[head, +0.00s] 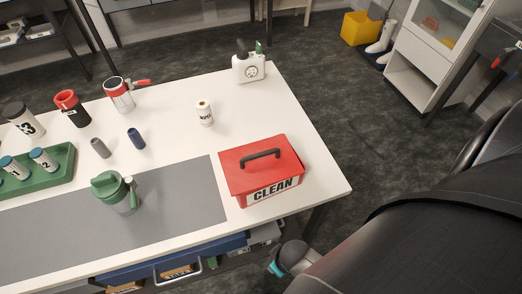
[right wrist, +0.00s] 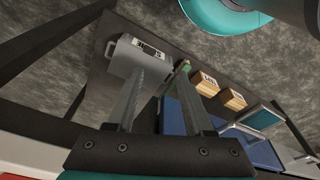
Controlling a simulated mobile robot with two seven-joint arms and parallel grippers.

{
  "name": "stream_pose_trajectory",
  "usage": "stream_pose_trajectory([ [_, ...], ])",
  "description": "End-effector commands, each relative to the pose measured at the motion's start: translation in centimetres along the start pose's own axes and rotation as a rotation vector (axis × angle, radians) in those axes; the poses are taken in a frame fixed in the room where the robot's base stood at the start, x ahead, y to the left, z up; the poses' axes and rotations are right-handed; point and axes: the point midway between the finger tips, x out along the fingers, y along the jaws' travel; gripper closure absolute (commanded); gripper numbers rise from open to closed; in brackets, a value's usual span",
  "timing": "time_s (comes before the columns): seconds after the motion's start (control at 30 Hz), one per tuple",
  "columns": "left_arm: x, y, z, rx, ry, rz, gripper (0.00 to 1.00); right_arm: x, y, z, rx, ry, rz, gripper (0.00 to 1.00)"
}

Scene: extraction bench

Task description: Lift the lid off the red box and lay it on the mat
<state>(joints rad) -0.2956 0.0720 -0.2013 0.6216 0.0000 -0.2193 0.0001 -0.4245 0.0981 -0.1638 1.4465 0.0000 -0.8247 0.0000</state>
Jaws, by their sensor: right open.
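The grey mat (head: 180,205) lies on the table to the left of the box. My right gripper (right wrist: 160,85) is open and empty in the right wrist view, its fingers pointing toward items below the tabletop. In the head view my right arm is at the lower right, beyond the table's edge and apart from the box. My left gripper is not in view.
A green-lidded jug (head: 118,192) stands on the mat. A green rack (head: 62,170) with labelled containers is at left. Cups, small cylinders and a white canister (head: 248,67) stand further back. A blue drawer (head: 172,258) protrudes below the front edge.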

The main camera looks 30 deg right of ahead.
Motion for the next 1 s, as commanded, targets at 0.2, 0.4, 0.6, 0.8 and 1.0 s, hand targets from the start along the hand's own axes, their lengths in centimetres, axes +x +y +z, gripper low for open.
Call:
stream_pose_trajectory([
  [0.2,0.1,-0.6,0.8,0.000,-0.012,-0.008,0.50,-6.7,0.3,-4.7,0.008,0.046,0.005,0.48],
  [0.4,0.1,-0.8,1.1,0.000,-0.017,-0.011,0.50,-12.8,0.6,-7.2,0.005,0.079,0.006,0.48],
  [0.6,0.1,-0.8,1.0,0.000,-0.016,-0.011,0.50,-18.4,0.1,-9.8,-0.047,0.123,-0.017,0.48],
  [0.8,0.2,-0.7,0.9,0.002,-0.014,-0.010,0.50,-22.6,-2.0,-14.2,-0.284,0.180,-0.094,0.48],
  [1.0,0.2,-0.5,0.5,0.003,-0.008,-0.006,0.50,-23.7,-3.1,-17.5,-0.544,0.185,-0.141,0.48],
])
